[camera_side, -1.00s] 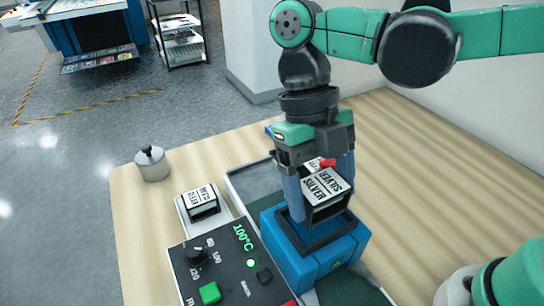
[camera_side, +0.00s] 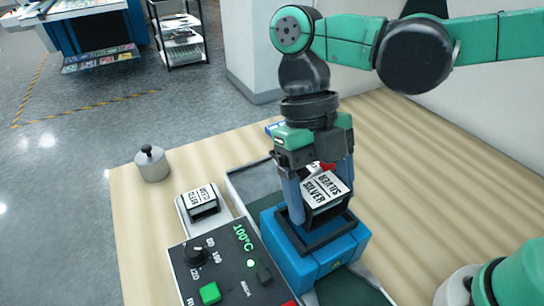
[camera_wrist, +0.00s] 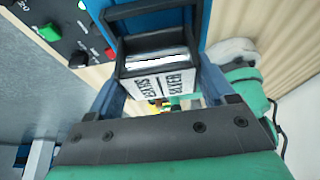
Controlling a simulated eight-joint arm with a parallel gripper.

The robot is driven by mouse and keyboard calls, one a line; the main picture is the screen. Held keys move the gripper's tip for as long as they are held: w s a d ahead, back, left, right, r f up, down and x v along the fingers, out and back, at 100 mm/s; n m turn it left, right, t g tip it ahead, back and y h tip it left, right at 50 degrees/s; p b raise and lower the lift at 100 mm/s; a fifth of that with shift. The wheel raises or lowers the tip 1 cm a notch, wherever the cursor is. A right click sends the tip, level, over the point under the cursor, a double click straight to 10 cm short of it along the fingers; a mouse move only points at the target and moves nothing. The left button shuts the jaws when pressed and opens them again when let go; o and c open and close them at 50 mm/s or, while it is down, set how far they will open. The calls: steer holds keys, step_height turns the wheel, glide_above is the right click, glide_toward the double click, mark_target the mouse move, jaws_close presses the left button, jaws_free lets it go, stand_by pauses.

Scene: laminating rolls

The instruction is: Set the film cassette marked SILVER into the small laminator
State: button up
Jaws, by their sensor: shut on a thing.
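The film cassette marked SILVER (camera_side: 326,188) is a dark block with a white label. My gripper (camera_side: 321,198) is shut on it, with one blue finger on each side. The small laminator (camera_side: 296,268) is a blue box with a dark-rimmed opening on top. The cassette is over that opening, its lower end at the dark rim; how deep it sits cannot be told. The wrist view shows the cassette's label (camera_wrist: 163,86) between the fingers, with the blue laminator (camera_wrist: 150,20) beyond.
A second white-labelled cassette (camera_side: 198,201) sits in a small holder to the left. A control panel (camera_side: 225,268) reading 100°C stands at the front. A round metal weight with a knob (camera_side: 152,164) is at the table's left edge. Bare wood (camera_side: 420,190) lies to the right.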

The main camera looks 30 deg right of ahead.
steer(key=shift+f, duration=1)
stand_by(0.4)
steer(key=o, duration=1.2)
steer(key=shift+o, duration=0.2)
steer(key=shift+r, duration=3.45)
steer(key=d+m+t, duration=0.1)
steer(key=m, duration=0.2)
steer(key=w+d+f+m+t, duration=0.1)
steer(key=m, duration=0.1)
steer(key=d+m+y, duration=0.1)
steer(key=m, duration=0.2)
steer(key=shift+w+d+f+m+t, duration=0.3)
steer(key=shift+w+d+f+t, duration=0.05)
steer(key=shift+t, duration=0.05)
steer(key=w+d+f+m+t, duration=0.1)
steer(key=d+m+t, duration=0.3)
steer(key=m, duration=0.9)
steer(key=w+d+f+m+t+h, duration=0.1)
steer(key=d+m+t, duration=0.4)
steer(key=m, duration=0.9)
steer(key=w+d+f, duration=0.1)
steer(key=d+f, duration=0.1)
steer(key=d, duration=0.1)
steer(key=shift+d+f, duration=0.2)
